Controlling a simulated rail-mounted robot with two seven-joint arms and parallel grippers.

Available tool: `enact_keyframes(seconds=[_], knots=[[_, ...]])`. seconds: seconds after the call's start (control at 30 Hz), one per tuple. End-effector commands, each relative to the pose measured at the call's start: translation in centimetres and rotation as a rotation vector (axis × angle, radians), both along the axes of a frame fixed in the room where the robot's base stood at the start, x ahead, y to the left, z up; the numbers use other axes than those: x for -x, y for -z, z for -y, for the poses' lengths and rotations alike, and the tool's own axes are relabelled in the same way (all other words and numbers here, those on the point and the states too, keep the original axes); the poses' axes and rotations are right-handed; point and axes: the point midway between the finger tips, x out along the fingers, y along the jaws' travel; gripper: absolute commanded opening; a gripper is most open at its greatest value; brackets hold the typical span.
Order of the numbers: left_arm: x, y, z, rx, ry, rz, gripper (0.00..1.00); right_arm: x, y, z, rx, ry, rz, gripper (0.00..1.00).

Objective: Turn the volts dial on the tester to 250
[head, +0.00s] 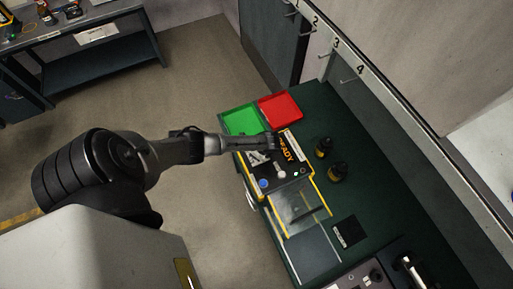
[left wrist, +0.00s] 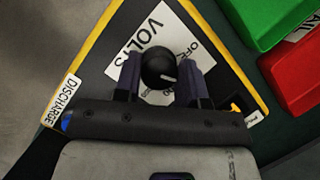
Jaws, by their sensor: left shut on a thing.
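The tester (head: 304,183) is a black panel with a yellow edge on the green bench. In the left wrist view its panel (left wrist: 98,62) shows a white VOLTS plate (left wrist: 148,22) around a round black volts dial (left wrist: 156,66). OFF is readable; the other numbers are partly hidden, so I cannot read the setting. My left gripper (left wrist: 162,80) has a finger on each side of the dial and is shut on it. It also shows over the tester in the head view (head: 270,143). My right gripper is out of view.
A green tray (head: 240,119) and a red tray (head: 280,108) sit beyond the tester. A clear-topped, yellow-edged box (head: 299,207) is close in front. Numbered hooks line the wall rail (head: 378,92).

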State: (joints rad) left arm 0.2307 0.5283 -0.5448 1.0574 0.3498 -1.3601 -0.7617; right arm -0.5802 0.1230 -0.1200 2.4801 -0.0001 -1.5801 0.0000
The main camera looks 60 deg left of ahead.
Motion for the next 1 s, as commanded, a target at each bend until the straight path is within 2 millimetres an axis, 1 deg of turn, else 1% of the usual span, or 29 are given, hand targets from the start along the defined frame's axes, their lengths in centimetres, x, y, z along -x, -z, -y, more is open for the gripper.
enact_keyframes(seconds=[0.2,0.23,0.5,0.77,0.87,1.0], knots=[[0.0,0.0,0.1,0.002,0.0,0.001,0.14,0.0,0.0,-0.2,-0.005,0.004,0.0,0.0],[0.0,0.0,0.1,0.002,-0.001,0.001,0.38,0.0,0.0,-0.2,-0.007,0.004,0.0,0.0],[0.0,0.0,0.0,0.001,-0.001,0.001,0.63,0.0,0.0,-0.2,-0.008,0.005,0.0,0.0],[-0.1,-0.2,0.1,0.001,-0.001,0.001,0.63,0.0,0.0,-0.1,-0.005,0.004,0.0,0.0],[-0.2,-0.8,0.2,0.0,-0.002,0.001,0.63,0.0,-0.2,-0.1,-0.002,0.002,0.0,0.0],[-0.6,-2.9,1.0,0.001,0.0,0.003,0.63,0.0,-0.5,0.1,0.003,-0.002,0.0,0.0]])
